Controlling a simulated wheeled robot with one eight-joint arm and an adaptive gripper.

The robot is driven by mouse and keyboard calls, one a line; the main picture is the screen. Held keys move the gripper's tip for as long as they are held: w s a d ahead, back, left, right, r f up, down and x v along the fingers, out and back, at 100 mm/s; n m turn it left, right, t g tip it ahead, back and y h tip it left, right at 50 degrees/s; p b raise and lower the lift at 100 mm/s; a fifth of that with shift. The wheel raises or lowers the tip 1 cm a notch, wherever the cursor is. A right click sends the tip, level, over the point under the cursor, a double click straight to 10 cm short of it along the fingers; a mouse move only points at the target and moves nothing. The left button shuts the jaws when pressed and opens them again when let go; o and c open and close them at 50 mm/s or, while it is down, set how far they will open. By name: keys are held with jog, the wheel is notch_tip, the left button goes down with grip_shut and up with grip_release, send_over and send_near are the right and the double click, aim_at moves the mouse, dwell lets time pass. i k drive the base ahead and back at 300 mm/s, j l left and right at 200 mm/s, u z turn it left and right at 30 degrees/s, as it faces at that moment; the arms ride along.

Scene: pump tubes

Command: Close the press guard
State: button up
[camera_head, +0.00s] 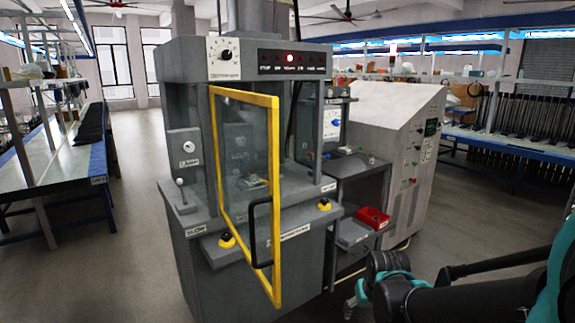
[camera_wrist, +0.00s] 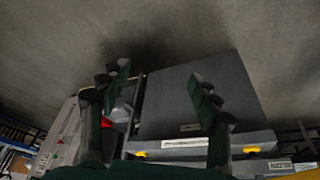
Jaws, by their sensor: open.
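The press (camera_head: 250,150) is a grey cabinet in the middle of the head view. Its guard (camera_head: 274,190) is a clear panel in a yellow frame. The guard stands swung out at an angle from the press front, its right edge nearest the camera. A black handle (camera_head: 254,235) is fixed near that edge, low down. In the wrist view my gripper (camera_wrist: 158,80) is open, its dark fingers apart with nothing held between them. Grey press surfaces (camera_wrist: 195,100) lie beyond the fingers. My arm is at the lower right of the head view, apart from the guard and handle.
Yellow buttons (camera_head: 227,240) sit on the press front ledge. Workbenches (camera_head: 70,165) line the left side. The floor before the press is clear.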

aim_at(271, 102)
jog(key=k+j+u, duration=0.15)
jog(key=u, duration=0.6)
